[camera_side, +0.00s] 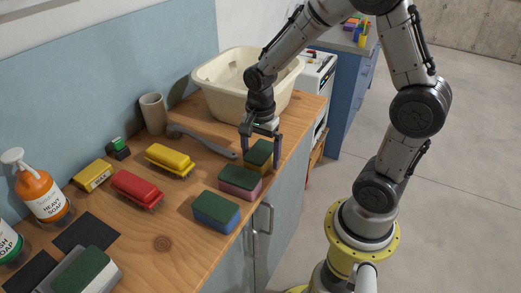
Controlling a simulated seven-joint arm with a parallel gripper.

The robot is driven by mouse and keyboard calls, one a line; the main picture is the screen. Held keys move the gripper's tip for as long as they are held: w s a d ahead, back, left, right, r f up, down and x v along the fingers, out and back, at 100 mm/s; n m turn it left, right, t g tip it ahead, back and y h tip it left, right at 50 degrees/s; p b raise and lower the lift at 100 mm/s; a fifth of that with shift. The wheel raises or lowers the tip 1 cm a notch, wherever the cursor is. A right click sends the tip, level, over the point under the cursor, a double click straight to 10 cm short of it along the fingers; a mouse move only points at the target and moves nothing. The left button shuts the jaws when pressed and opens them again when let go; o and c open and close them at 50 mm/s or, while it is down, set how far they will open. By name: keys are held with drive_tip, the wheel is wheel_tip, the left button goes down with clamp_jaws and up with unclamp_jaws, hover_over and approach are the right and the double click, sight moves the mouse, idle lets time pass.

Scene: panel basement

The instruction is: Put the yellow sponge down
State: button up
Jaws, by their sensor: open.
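The yellow sponge (256,159) has a dark green top and rests on the wooden counter near its front edge. My gripper (262,152) is above and around it, with one finger on its left side and one on its right. The fingers are open; whether either touches the sponge cannot be told. The sponge's upper part is partly covered by my gripper.
A pink sponge (239,183) and a blue sponge (216,212) sit in a row along the counter (165,243). A grey brush (202,141), yellow brush (169,160) and red brush (136,189) lie left. A cream basin (222,93) stands behind.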

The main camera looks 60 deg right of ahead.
sight(260, 151)
wheel_tip(260, 151, up, 12)
drive_tip(key=s+a+r+n+t, duration=0.2)
drive_tip(key=s+n, duration=0.4)
drive_tip(key=n, duration=0.3)
drive_tip(key=s+a+r+n+t, duration=0.1)
drive_tip(key=s+a+n+t, duration=0.2)
drive_tip(key=s+n, duration=0.4)
drive_tip(key=shift+r+n+t, duration=0.3)
drive_tip(key=shift+r+n, duration=0.05)
drive_tip(key=shift+n, duration=0.65)
